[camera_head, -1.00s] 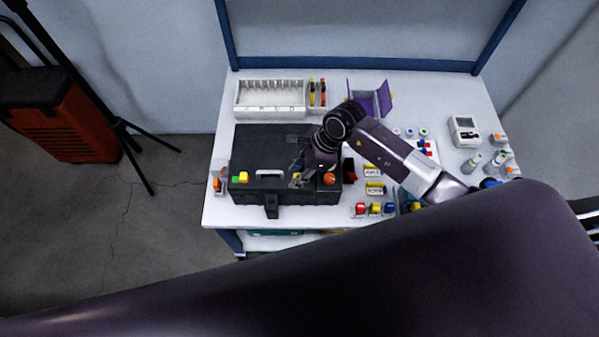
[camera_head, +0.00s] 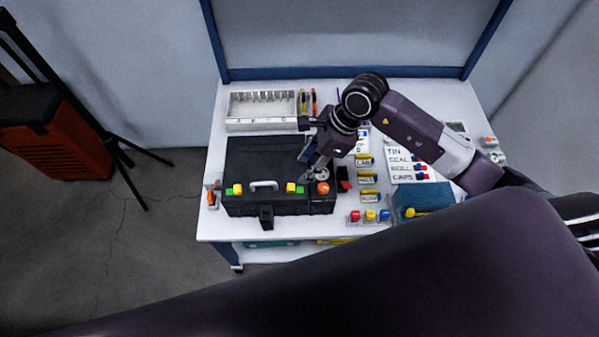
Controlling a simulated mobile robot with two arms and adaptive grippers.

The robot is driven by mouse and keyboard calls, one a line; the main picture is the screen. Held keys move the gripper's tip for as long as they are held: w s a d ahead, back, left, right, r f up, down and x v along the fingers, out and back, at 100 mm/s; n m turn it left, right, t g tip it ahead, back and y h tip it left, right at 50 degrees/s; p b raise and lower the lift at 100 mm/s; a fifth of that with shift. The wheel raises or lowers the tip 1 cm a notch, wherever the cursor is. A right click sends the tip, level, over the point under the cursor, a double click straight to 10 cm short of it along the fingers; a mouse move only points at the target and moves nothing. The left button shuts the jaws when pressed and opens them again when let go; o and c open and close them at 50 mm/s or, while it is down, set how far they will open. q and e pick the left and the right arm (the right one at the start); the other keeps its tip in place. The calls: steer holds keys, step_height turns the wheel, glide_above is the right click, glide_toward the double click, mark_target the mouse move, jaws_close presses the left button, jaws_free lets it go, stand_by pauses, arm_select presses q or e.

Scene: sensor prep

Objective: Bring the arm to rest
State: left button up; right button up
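My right arm (camera_head: 410,130) reaches in from the right over the white workbench, bent at a large dark joint. My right gripper (camera_head: 304,142) hangs above the right part of the black case, its fingers spread apart with nothing visible between them. How high it is above the lid is hard to tell. My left gripper is not in view. A large dark link of my own body crosses the bottom of the picture.
The closed black case (camera_head: 260,160) has a grey handle and coloured latches. Behind it stands a white tray (camera_head: 262,124). Labelled blocks, coloured knobs and a blue box (camera_head: 425,197) lie to the right. An orange unit (camera_head: 65,150) and a tripod stand left on the floor.

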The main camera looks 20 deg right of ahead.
steer(key=shift+d+r, duration=0.2)
steer(key=shift+r, duration=0.35)
